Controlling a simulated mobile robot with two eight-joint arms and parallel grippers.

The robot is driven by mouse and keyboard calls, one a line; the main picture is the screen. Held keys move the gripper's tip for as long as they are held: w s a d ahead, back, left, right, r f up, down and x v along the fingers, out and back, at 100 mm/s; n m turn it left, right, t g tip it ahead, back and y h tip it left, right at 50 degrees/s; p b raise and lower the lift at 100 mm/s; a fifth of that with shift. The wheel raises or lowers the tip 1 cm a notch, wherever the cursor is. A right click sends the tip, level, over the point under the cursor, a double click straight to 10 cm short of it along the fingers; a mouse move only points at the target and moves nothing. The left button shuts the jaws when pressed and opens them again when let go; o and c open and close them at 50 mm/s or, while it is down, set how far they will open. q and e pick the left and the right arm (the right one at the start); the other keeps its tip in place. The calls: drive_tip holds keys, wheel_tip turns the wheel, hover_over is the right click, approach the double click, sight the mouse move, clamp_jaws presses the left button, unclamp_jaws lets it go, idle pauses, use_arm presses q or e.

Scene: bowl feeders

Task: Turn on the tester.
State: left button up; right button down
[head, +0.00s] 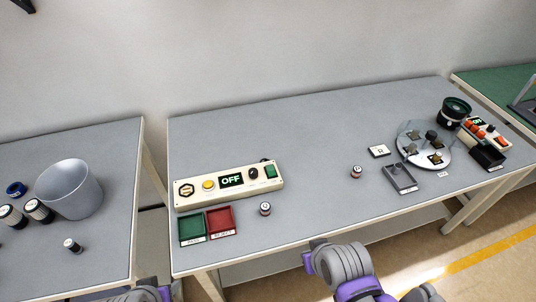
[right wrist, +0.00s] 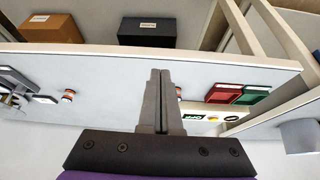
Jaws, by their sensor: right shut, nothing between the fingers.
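The tester (head: 231,181) is a long cream box on the left part of the middle table. Its display reads OFF. A yellow button (head: 208,185) is left of the display, a black knob (head: 254,173) right of it, and a green switch (head: 270,171) at the right end. The tester also shows upside down in the right wrist view (right wrist: 212,118), partly hidden behind my fingers. My right gripper (right wrist: 160,73) is shut and empty, apart from the tester. In the head view its fingers cannot be made out. My left gripper is not seen.
A green tray (head: 192,229) and a red tray (head: 221,221) stand before the tester. Small cylinders (head: 265,209) (head: 356,172) stand nearby. A bucket (head: 72,189) is on the left table.

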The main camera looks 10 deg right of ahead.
use_arm(q)
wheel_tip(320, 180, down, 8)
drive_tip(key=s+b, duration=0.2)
drive_tip(key=b, duration=0.5)
use_arm(e)
drive_tip(key=w+r+t, duration=0.3)
drive_tip(key=w+t, duration=0.4)
drive_tip(key=w, duration=1.5)
drive_tip(key=shift+w+a+t, duration=0.15)
drive_tip(key=shift+w+t, duration=0.25)
drive_tip(key=b, duration=0.1)
hover_over(273, 172)
drive_tip(key=s, duration=0.1)
wheel_tip(273, 172, down, 4)
drive_tip(key=shift+f, duration=0.1)
drive_tip(key=shift+w+f+b, duration=0.15)
drive_tip(key=shift+w+f, duration=0.05)
drive_tip(key=shift+f, duration=0.35)
drive_tip(key=shift+w+f+b, duration=0.15)
drive_tip(key=shift+f, duration=0.4)
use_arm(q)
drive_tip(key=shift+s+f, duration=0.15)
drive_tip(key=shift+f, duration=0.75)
use_arm(e)
drive_tip(key=shift+w+f, duration=0.25)
drive_tip(key=shift+f, duration=0.45)
